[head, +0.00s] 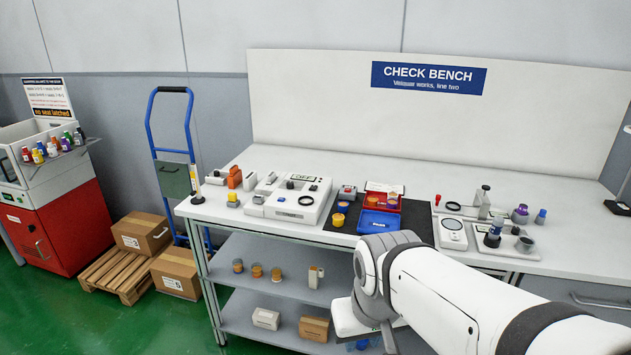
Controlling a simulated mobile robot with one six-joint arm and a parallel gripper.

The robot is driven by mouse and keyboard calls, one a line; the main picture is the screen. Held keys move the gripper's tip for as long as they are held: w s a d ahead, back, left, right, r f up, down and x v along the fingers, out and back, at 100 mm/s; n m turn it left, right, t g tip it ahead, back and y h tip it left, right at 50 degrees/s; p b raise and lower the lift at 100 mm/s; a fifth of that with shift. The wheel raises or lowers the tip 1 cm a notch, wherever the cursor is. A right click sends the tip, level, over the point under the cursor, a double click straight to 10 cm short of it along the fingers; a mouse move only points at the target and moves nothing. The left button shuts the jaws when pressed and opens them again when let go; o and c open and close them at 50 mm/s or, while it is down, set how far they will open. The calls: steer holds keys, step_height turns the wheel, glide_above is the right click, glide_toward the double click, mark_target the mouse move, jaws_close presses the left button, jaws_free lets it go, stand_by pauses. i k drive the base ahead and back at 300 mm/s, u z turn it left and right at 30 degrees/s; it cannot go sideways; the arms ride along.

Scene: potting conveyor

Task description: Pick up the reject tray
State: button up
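A red tray (400,204), which looks like the reject tray, lies on the dark mat (345,215) on the check bench. My gripper (352,322) hangs low in front of the bench, below the bench top and well apart from the red tray.
A white device (290,200) stands left of the mat, with small yellow cups (340,213) on the mat. A scale (453,234) and a stand with bottles (493,236) are to the right. Lower shelves (270,287) hold small items. A blue hand truck (153,130) and cartons stand at the left.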

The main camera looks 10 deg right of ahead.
mark_target(383, 196)
steer(key=z, duration=0.05)
steer(key=i, duration=1.5)
steer(key=z, duration=0.7)
steer(key=k, duration=0.65)
steer(key=z, duration=0.25)
steer(key=i, duration=0.75)
steer(key=u, duration=0.15)
